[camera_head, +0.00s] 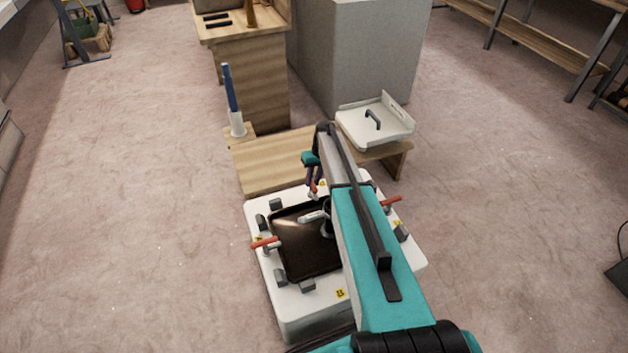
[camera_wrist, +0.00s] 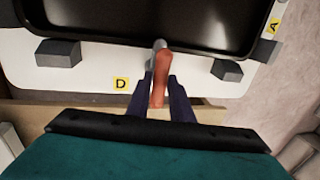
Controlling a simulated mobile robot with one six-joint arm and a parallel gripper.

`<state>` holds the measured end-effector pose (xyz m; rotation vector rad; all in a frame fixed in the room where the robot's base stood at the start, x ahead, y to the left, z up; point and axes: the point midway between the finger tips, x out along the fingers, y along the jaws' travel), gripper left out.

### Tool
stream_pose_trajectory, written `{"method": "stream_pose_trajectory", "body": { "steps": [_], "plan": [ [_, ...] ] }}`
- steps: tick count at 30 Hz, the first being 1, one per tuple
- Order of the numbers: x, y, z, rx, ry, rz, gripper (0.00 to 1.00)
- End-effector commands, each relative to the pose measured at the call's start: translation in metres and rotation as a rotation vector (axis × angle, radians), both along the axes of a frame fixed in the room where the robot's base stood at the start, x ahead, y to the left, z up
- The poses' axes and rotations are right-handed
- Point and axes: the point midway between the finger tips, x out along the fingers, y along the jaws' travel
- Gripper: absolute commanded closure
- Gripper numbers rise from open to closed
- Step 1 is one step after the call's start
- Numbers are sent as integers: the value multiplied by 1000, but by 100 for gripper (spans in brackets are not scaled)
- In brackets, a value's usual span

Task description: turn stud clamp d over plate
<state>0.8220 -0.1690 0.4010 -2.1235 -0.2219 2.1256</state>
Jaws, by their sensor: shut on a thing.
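Stud clamp d has a red handle (camera_wrist: 159,84) with a grey metal end (camera_wrist: 158,44) at the near rim of the dark plate (camera_wrist: 215,22). My gripper (camera_wrist: 160,92) is shut on the red handle, with one dark finger on each side. A yellow D label (camera_wrist: 121,83) lies just left of it. In the head view my gripper (camera_head: 314,178) is at the far edge of the white base (camera_head: 290,308), partly hidden by my arm. The dark plate (camera_head: 300,248) lies in the base. How far the clamp reaches over the plate is hard to tell.
Other red-handled clamps stand at the base's left (camera_head: 265,242) and right (camera_head: 391,201). Grey blocks (camera_wrist: 58,53) surround the plate. Beyond is a low wooden bench (camera_head: 270,162) with a blue-and-white upright item (camera_head: 232,105) and a white handled tray (camera_head: 376,126). Floor is free on both sides.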

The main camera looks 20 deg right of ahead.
Motion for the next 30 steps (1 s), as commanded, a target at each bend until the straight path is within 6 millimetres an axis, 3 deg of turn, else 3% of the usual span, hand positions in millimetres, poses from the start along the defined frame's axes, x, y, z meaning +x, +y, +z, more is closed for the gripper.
{"method": "stream_pose_trajectory", "body": {
  "steps": [2, 3, 6, 20, 30],
  "plan": [
    [1, 4, 1, 6, -2, 3, 100],
    [1, 4, 1, 6, -2, 3, 75],
    [1, 3, 1, 5, -2, 2, 63],
    [0, -1, 7, 2, -1, 0, 63],
    [0, -9, 48, 1, -3, -1, 63]
  ]
}}
